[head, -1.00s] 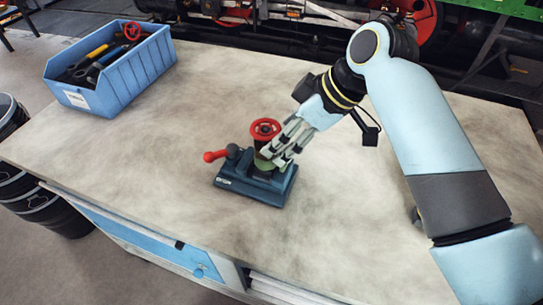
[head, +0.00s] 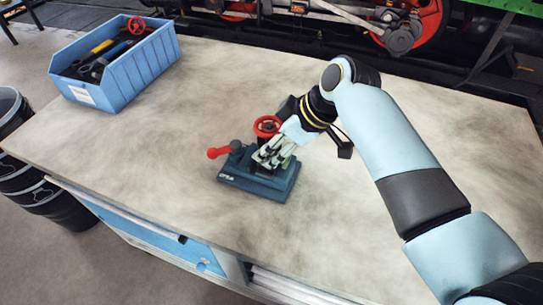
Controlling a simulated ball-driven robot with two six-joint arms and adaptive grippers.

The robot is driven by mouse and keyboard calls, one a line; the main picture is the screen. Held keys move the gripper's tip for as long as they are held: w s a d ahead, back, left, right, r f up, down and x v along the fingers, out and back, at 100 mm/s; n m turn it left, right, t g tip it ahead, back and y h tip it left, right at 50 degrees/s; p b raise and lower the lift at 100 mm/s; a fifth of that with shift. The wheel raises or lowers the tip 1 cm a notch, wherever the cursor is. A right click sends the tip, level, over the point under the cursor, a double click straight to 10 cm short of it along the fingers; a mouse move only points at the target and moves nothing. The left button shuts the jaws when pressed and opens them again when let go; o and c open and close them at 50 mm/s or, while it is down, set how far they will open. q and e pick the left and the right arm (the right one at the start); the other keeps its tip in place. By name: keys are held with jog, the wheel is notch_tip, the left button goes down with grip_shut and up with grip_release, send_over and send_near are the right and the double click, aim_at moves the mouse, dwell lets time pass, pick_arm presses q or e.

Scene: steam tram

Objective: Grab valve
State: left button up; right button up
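The valve (head: 267,125) has a red round handwheel and stands on a dark blue-grey base block (head: 254,184) on the workbench. A red lever with a ball end (head: 217,152) sticks out to the left of the base. My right gripper (head: 263,161) is at the valve, just below the handwheel, with its fingers over the valve's body. The fingers hide much of the body, and I cannot tell whether they are closed on it. My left gripper is not in view.
A blue bin (head: 124,80) with several tools and a red handwheel stands at the back left of the workbench (head: 110,165). Dark buckets (head: 40,200) stand on the floor at the left. The bench top around the base is clear.

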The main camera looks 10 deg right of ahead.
jog(key=shift+s, duration=0.1)
grip_shut()
jog(key=shift+r, duration=0.1)
